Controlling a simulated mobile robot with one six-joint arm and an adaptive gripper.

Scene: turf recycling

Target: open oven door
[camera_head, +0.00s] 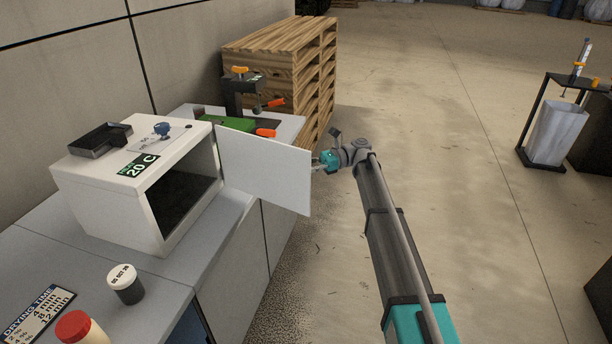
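The dark inside (185,190) of the oven shows. My gripper (318,165) is at the far, free edge of the door, on its right side. The fingers are small here and partly hidden near the door edge, so I cannot tell whether they touch or grip it.
A black tray (100,139) and a small blue item (162,130) lie on the oven top. A black jar with a white lid (125,284) and a red-capped bottle (78,328) stand on the counter (60,250). Stacked pallets (285,65) stand behind.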

